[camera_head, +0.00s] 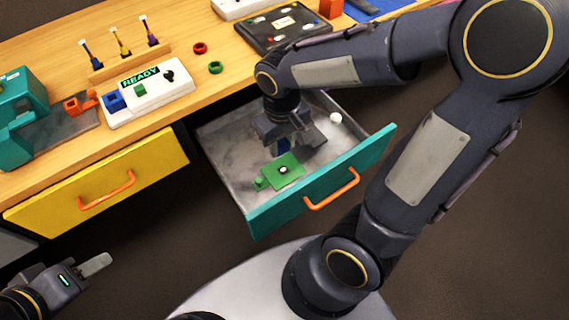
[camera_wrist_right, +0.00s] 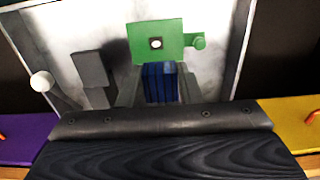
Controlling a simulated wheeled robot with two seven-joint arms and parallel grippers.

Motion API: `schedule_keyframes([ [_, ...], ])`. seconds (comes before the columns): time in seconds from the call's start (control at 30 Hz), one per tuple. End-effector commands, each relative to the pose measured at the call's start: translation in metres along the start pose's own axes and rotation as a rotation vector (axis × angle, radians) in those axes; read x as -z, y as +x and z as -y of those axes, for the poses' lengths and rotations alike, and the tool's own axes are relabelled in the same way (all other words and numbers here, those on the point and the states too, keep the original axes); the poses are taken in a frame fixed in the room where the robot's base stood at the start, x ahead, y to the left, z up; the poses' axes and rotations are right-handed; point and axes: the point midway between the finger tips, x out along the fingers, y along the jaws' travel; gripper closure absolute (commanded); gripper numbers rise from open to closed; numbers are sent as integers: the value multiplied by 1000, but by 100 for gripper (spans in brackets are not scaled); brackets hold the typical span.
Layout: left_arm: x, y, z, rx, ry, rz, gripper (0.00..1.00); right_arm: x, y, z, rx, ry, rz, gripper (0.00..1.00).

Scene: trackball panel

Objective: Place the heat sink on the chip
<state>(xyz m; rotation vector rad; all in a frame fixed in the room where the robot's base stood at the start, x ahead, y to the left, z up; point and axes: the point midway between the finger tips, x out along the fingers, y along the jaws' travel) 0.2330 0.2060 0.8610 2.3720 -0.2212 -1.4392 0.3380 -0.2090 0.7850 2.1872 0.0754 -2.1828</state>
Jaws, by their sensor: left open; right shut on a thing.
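A green board (camera_head: 288,172) lies in the open drawer (camera_head: 262,222), with a small chip (camera_head: 283,170) on it, dark with a pale centre. The board (camera_wrist_right: 172,38) and chip (camera_wrist_right: 155,43) also show in the right wrist view. My right gripper (camera_head: 281,143) is inside the drawer space, shut on the blue finned heat sink (camera_wrist_right: 160,84). In the wrist view the heat sink stands between the fingers, just short of the board and chip; its height above the drawer floor is unclear. My left gripper (camera_head: 88,269) is open and empty at the lower left.
A white ball or knob (camera_head: 335,118) and a grey block (camera_wrist_right: 90,69) are in the drawer, apart from the board. The drawer walls surround the right gripper. A yellow drawer (camera_head: 60,205) is at the left. The desk above holds a READY panel (camera_head: 150,95) and other items.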

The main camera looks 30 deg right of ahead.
Motion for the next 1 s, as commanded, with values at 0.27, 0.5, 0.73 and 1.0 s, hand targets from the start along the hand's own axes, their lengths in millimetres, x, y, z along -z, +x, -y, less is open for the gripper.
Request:
schedule_keyframes([
  [0.27,-5,9,4,0,0,0,59,1,51,-7,0,-10,6,91],
  [0.5,-8,15,7,0,0,0,59,1,76,-7,0,-8,3,91],
  [0.73,-11,21,10,0,0,0,59,1,103,-7,1,-8,3,91],
  [1.0,-11,21,10,0,0,0,59,2,103,-7,1,-8,0,91],
])
